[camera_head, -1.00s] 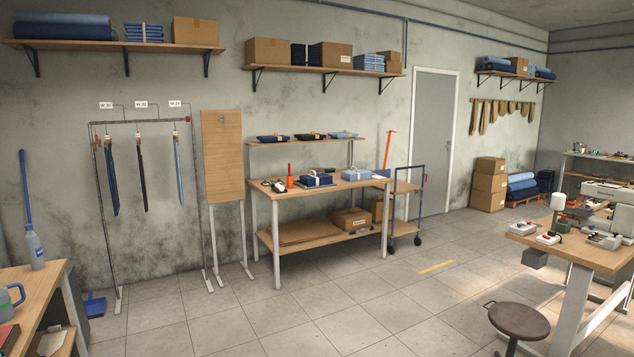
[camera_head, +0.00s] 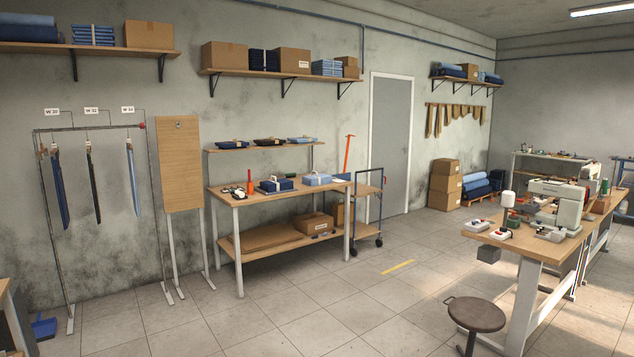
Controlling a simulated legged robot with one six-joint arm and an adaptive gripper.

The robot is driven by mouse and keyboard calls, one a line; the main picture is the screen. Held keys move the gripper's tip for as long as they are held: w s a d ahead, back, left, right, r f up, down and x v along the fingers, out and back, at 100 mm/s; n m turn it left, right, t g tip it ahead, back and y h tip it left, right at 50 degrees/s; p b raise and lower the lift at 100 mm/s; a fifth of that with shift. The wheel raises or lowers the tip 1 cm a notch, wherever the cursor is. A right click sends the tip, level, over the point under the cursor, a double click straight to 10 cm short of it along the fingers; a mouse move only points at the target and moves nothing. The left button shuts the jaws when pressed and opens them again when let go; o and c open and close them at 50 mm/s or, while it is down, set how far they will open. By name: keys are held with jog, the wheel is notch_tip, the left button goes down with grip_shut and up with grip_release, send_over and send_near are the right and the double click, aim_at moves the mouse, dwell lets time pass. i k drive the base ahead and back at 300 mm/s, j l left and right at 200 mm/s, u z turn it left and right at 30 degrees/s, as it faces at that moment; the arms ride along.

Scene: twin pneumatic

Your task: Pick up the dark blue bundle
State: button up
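A dark blue bundle (camera_head: 276,186) with a pale band and handle-like tie on top lies on the top of the wooden workbench (camera_head: 227,195) against the wall. A light blue bundle (camera_head: 319,179) of similar shape lies just right of it. My gripper is not in view. The bench is some distance away across the tiled floor.
A round stool (camera_head: 475,314) stands at the front right, near a sewing table (camera_head: 519,248). A blue cart (camera_head: 369,210) stands at the bench's right end. A board on legs (camera_head: 166,165) stands left of the bench. Open floor (camera_head: 310,290) lies before the bench.

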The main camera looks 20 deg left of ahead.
aim_at(279, 184)
jog(key=i+j+u, duration=0.4)
jog(key=i+u, duration=0.6)
jog(key=i, duration=3.6)
jog(key=i+u, duration=0.1)
jog(key=i, duration=2.15)
jog(key=i+l, duration=0.15)
jog(key=i, duration=1)
jog(key=j+u, duration=0.05)
